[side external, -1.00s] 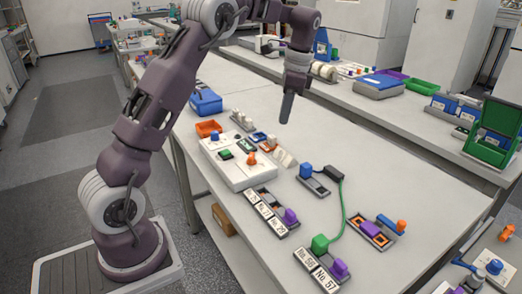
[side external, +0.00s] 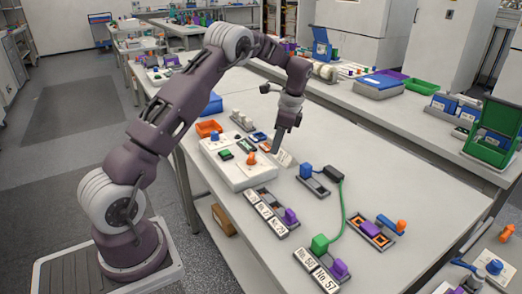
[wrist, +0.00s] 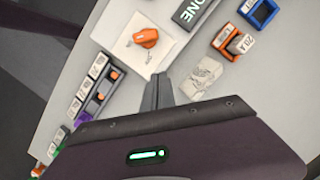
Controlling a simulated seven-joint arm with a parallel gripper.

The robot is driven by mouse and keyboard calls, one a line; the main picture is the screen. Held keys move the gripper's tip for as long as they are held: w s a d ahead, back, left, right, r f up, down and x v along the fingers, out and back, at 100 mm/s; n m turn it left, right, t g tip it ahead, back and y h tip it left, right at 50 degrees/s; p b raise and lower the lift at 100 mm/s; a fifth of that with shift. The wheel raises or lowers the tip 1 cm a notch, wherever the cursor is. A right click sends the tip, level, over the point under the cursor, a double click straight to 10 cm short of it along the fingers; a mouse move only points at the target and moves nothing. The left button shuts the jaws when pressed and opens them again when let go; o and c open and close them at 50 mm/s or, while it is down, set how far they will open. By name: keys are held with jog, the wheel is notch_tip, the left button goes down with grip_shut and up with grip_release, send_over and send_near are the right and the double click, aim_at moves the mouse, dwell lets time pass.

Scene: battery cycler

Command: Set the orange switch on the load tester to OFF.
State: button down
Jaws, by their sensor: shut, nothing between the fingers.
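The load tester is a white box (side external: 232,172) on the bench in the side view, and part of its white top (wrist: 115,28) shows in the wrist view. Its orange switch (side external: 251,159) stands on the top near the right end. In the wrist view the orange switch (wrist: 146,37) is a rounded knob with a pointed side, with small lettering around it that is too small to read. My gripper (side external: 276,151) is shut and empty, pointing down just right of the switch. In the wrist view my fingertips (wrist: 158,78) are below the switch, apart from it.
A dark display (wrist: 197,10) and a green button (side external: 226,155) are also on the tester. A clear, crumpled-looking piece (wrist: 203,76) lies close to my fingers. A tray with labelled cells (side external: 265,213) stands in front. The bench behind my gripper is mostly clear.

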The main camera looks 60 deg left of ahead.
aim_at(251, 158)
jog(key=shift+x, duration=1.05)
jog(key=shift+s+a+f, duration=0.1)
jog(key=shift+s+a, duration=0.8)
jog(key=shift+s, duration=0.1)
jog(key=shift+s+a, duration=0.45)
jog(key=shift+s, duration=0.1)
